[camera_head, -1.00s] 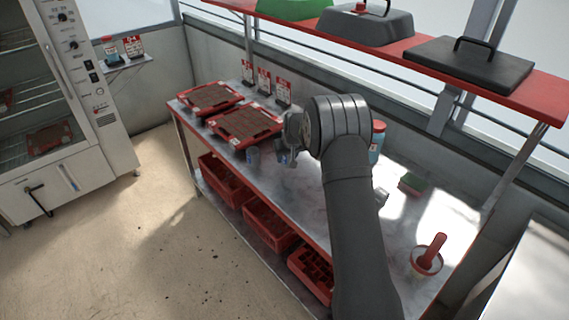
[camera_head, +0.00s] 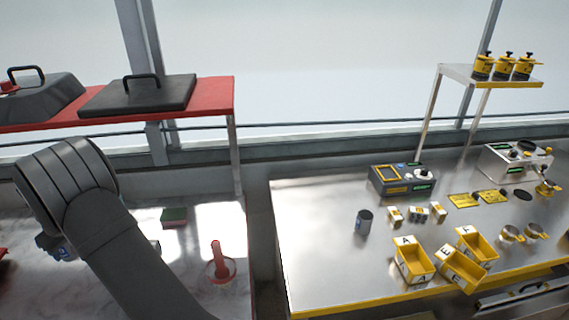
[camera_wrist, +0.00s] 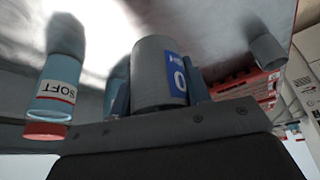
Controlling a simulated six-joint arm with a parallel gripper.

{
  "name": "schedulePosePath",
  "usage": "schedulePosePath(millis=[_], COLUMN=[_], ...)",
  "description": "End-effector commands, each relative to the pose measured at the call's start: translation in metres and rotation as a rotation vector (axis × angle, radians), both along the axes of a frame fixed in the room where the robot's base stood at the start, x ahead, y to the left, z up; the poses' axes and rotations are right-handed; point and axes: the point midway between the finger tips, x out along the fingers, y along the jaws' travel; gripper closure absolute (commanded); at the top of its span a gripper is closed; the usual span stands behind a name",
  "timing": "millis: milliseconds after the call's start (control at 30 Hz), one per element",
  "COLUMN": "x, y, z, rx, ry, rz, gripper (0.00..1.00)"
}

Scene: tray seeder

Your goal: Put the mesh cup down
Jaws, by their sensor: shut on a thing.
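My gripper (camera_wrist: 160,98) is shut on a grey cylindrical cup (camera_wrist: 152,62) with a blue label, which I take to be the mesh cup. The cup stands between the two fingers in the wrist view, its label partly readable. In the head view my gripper (camera_head: 55,246) is at the far left, over the marble-topped bench (camera_head: 190,270), with only a bit of the blue label showing. Whether the cup touches the bench is hidden.
A blue SOFT bottle (camera_wrist: 60,80) with a red cap and another grey cup (camera_wrist: 268,50) stand near my gripper. The steel table (camera_head: 320,280) at right holds a dark cup (camera_head: 364,222) and yellow bins.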

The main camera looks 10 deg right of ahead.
Motion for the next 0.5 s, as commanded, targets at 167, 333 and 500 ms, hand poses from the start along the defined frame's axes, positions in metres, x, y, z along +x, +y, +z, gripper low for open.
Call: schedulePosePath(millis=[167, 333, 500], x=[0.063, 0.120, 0.167], y=[-0.063, -0.138, -0.219], z=[0.005, 0.010, 0.015], rx=[0.000, -0.001, -0.002], ry=[-0.001, 0.000, 0.003], rz=[-0.142, -0.295, -0.448], gripper=[0.79, 0.79, 0.79])
